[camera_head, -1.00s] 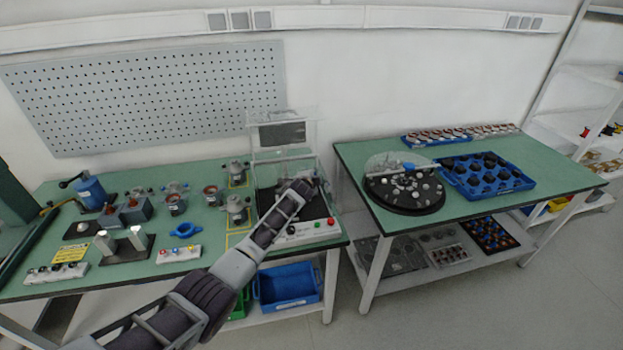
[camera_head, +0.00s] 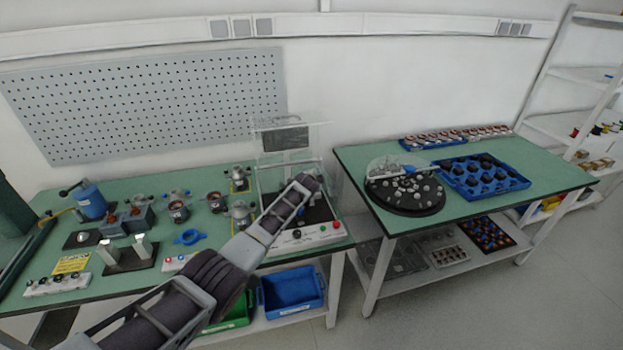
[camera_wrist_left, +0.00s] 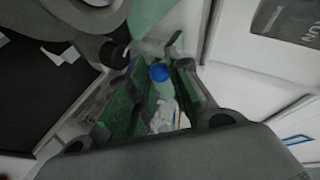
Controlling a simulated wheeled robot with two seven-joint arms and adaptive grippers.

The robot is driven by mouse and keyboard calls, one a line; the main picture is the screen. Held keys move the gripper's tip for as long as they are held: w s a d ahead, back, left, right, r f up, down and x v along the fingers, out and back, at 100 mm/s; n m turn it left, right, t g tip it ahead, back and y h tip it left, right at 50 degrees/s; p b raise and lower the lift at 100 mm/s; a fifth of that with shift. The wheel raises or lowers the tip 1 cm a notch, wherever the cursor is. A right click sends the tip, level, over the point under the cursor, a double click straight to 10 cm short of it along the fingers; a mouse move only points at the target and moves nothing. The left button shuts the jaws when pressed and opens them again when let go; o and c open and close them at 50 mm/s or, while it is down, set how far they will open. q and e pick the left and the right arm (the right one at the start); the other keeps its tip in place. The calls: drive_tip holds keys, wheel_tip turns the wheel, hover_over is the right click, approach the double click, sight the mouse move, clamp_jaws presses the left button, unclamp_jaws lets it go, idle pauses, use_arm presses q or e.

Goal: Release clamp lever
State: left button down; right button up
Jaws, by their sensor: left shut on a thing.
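The test station (camera_head: 318,233) stands at the right end of the left bench, with a clear guard and a dark screen. My left arm reaches over its black plate, and my left gripper (camera_head: 309,181) is at the right of the station. In the left wrist view, the gripper's green-padded fingers (camera_wrist_left: 157,88) are shut around a slim part with a blue end (camera_wrist_left: 158,73), which looks like the clamp lever. The arm and fingers hide most of the clamp, so the lever's angle cannot be told. My right gripper is not in view.
The right bench holds a round dial plate (camera_head: 405,203) and a blue tray (camera_head: 519,183). A blue bin (camera_head: 292,301) sits below. A floor gap separates the benches.

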use_arm(q)
drive_tip(key=shift+w+r, duration=0.35)
drive_tip(key=shift+r, duration=0.4)
drive_tip(key=shift+a, duration=0.1)
drive_tip(key=c, duration=1.4)
unclamp_jaws()
drive_tip(key=shift+w, duration=0.1)
drive_tip(key=shift+o, duration=0.5)
drive_tip(key=shift+w+f, duration=0.5)
drive_tip(key=shift+r, duration=0.1)
drive_tip(key=shift+s+r, duration=0.1)
drive_tip(key=shift+s, duration=0.15)
drive_tip(key=shift+s, duration=0.25)
